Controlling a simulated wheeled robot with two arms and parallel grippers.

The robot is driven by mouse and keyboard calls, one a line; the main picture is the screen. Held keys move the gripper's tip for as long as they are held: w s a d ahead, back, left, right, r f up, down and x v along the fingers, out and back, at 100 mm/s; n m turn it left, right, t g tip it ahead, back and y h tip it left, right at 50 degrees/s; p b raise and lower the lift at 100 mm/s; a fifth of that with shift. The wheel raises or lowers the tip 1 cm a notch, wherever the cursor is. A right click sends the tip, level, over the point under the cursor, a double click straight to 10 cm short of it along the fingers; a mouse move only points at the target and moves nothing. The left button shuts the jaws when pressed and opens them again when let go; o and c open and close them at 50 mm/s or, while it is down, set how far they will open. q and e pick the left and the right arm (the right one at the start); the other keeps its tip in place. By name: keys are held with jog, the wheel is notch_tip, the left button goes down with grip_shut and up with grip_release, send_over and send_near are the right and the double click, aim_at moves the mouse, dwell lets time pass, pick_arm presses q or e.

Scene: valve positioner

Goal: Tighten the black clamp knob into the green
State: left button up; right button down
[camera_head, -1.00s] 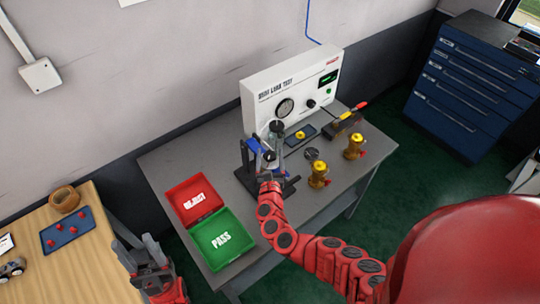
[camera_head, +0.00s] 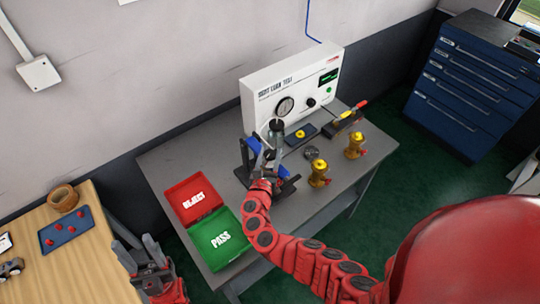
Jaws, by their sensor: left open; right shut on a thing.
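The black clamp knob (camera_head: 276,124) shows as a dark round top on the clamp stand (camera_head: 244,168), in front of the test panel. My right gripper (camera_head: 270,150) is at the stand, its fingers up against the part under the dark top. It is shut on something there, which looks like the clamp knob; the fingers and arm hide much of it. The test panel's gauge (camera_head: 285,107) and green-lit display (camera_head: 328,77) show behind. My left gripper (camera_head: 150,262) is open and empty, low at the left between the two tables.
A red REJECT tray (camera_head: 178,188) and a green PASS tray (camera_head: 207,262) stand left of the clamp. Two brass valves (camera_head: 318,173) (camera_head: 354,146) stand to the right. A dark tray (camera_head: 289,138) with a yellow part lies behind. A wooden table (camera_head: 85,262) is at left.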

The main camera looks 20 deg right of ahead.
jog(key=shift+a+f+m+g+h+b, duration=0.1)
jog(key=shift+f+m+g+h+b, duration=0.1)
jog(key=shift+m+g+h+b, duration=0.25)
jog(key=m+g+h+b, duration=0.1)
jog(key=g+h+b, duration=0.1)
jog(key=m+g+h+b, duration=0.2)
jog(key=b, duration=0.1)
jog(key=m+g+h+b, duration=0.2)
jog(key=b, duration=0.1)
jog(key=shift+f, duration=0.3)
jog(key=m+g+b, duration=0.1)
jog(key=g+b, duration=0.1)
jog(key=b, duration=0.4)
jog(key=m+g+h+b, duration=0.1)
jog(key=m+g+b, duration=0.1)
jog(key=b, duration=0.4)
jog(key=m+g+h+b, duration=0.1)
jog(key=m+g+b, duration=0.1)
jog(key=b, duration=0.4)
jog(key=shift+w+d+r+g, duration=0.1)
jog(key=shift+d+r+g, duration=0.15)
jog(key=shift+g, duration=0.4)
jog(key=shift+a+r+m+g+b, duration=0.2)
jog(key=shift+m+g+b, duration=0.35)
jog(key=shift+b, duration=1.3)
jog(key=shift+c, duration=1.4)
grip_release()
